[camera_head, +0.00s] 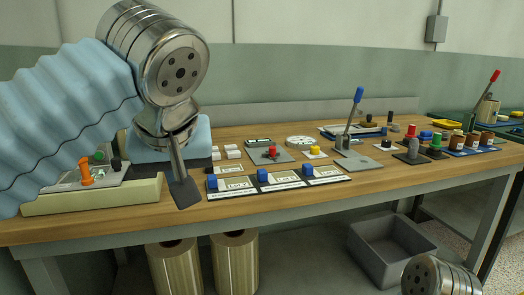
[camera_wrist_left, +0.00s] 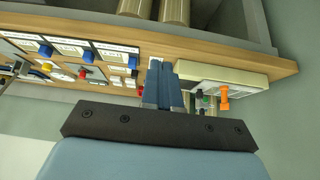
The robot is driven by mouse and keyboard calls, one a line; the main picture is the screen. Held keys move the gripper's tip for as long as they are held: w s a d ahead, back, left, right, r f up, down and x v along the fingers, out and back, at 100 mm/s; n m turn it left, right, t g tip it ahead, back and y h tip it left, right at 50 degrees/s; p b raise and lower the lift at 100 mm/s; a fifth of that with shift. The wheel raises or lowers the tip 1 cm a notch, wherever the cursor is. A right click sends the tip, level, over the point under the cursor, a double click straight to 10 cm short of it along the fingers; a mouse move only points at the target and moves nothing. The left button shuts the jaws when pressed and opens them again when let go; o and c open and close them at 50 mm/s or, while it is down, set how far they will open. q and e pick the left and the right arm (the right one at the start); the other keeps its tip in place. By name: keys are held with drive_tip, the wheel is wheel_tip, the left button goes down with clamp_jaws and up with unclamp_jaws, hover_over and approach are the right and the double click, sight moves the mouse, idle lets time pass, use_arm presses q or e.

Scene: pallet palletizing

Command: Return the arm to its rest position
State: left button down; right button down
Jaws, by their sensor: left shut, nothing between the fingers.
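My left arm with its pale blue ribbed sleeve comes in from the left in the head view. Its left gripper (camera_head: 183,190) points down over the front left part of the wooden workbench (camera_head: 290,205). The gripper is shut and empty. In the left wrist view the fingers (camera_wrist_left: 163,88) are together, with the bench edge beyond them. At the lower right of the head view a metal link of my right arm shows, but its gripper is out of the picture.
A cream box (camera_head: 95,195) with an orange knob (camera_head: 85,172) stands left of the gripper. A blue-handled lever (camera_head: 357,100) stands farther right. A grey bin (camera_head: 390,250) and metal cylinders (camera_head: 235,262) are below the bench.

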use_arm(q)
drive_tip(key=w+d+f+m+g+h, duration=0.1)
drive_tip(key=w+d+f+m, duration=0.15)
drive_tip(key=w+f, duration=0.45)
drive_tip(key=w+d+f+m+g, duration=0.1)
drive_tip(key=w+d+f, duration=0.25)
drive_tip(key=f, duration=0.65)
wheel_tip(320, 180, down, 20)
drive_tip(key=w+d+m+g+h, duration=0.1)
drive_tip(key=d+m+g+h, duration=0.1)
drive_tip(key=g, duration=0.1)
drive_tip(key=s+a+f+n+h, duration=0.1)
drive_tip(key=s+f, duration=0.3)
drive_tip(key=f, duration=0.4)
drive_tip(key=s+a+f+n+g+h, duration=0.1)
drive_tip(key=s+f, duration=0.3)
drive_tip(key=f, duration=0.5)
drive_tip(key=s+a+f+n+h, duration=0.15)
drive_tip(key=s+f, duration=0.25)
drive_tip(key=f, duration=0.4)
drive_tip(key=s+a+f, duration=0.3)
drive_tip(key=s+f, duration=0.2)
drive_tip(key=s, duration=0.2)
drive_tip(key=shift+s+f+n, duration=0.3)
drive_tip(key=shift+f, duration=0.05)
drive_tip(key=shift+y, duration=0.25)
